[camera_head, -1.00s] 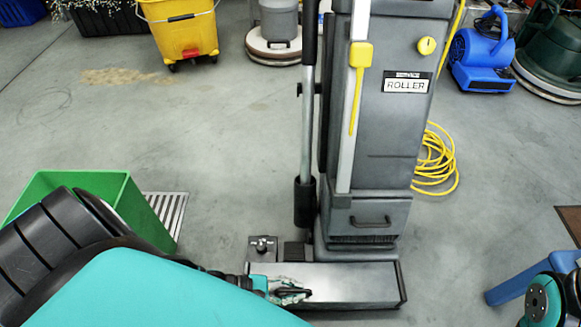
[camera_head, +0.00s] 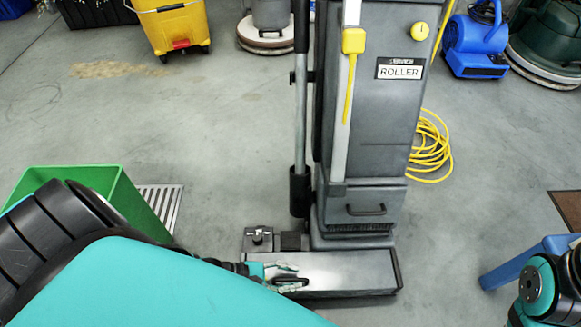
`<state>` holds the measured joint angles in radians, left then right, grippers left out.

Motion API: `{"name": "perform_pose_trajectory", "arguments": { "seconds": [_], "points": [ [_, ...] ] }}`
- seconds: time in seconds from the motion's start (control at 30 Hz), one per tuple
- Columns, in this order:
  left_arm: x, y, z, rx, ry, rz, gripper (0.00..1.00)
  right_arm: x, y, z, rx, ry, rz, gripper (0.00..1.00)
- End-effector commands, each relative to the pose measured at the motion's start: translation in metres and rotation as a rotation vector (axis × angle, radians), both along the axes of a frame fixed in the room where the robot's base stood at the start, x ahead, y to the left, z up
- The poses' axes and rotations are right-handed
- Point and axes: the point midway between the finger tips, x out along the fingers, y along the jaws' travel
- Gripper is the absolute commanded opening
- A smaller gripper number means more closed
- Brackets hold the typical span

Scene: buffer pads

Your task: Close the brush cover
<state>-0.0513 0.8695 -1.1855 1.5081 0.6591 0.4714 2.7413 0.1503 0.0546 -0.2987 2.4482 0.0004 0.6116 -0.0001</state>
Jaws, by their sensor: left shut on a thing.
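The grey floor machine labelled ROLLER (camera_head: 365,130) stands upright in the middle. Its long, low brush cover (camera_head: 345,266) lies across the front of its base, and its top looks level. My left gripper (camera_head: 286,279) is at the left half of the cover, shut on a dark part of it that looks like a handle. My own teal arm hides the front left corner of the base, and the exact grip is small and partly hidden. Part of my right arm shows at the bottom right, but its gripper is out of view.
A green bin (camera_head: 100,180) stands at the left beside a floor grate (camera_head: 163,202). A blue stool (camera_head: 522,258) is at the right near my right arm. A yellow cable (camera_head: 430,150) lies coiled behind the machine. Open floor surrounds the base.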

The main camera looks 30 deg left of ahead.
Motion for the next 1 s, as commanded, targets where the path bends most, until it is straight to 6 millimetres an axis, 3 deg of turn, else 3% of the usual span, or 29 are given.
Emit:
{"name": "perform_pose_trajectory", "arguments": {
  "seconds": [0.03, 0.2, 0.43, 0.6, 1.0],
  "points": [
    [0.003, 0.000, 0.014, -0.010, -0.011, 0.001, 0.21, 0.000, 0.000, 0.001, 0.000, -0.001, 0.000, 0.78],
    [0.003, -0.001, 0.047, -0.011, -0.013, 0.002, 0.21, -0.001, 0.000, 0.001, 0.002, -0.002, 0.001, 0.78],
    [0.003, -0.001, 0.079, -0.012, -0.012, 0.002, 0.21, -0.001, 0.000, 0.002, 0.002, -0.003, 0.001, 0.78],
    [0.003, -0.001, 0.088, -0.012, -0.012, 0.001, 0.21, -0.001, 0.000, 0.002, 0.002, -0.003, 0.001, 0.78],
    [0.003, -0.002, 0.089, -0.012, -0.012, 0.001, 0.21, -0.001, 0.000, 0.002, 0.002, -0.004, 0.002, 0.78]
  ]
}}
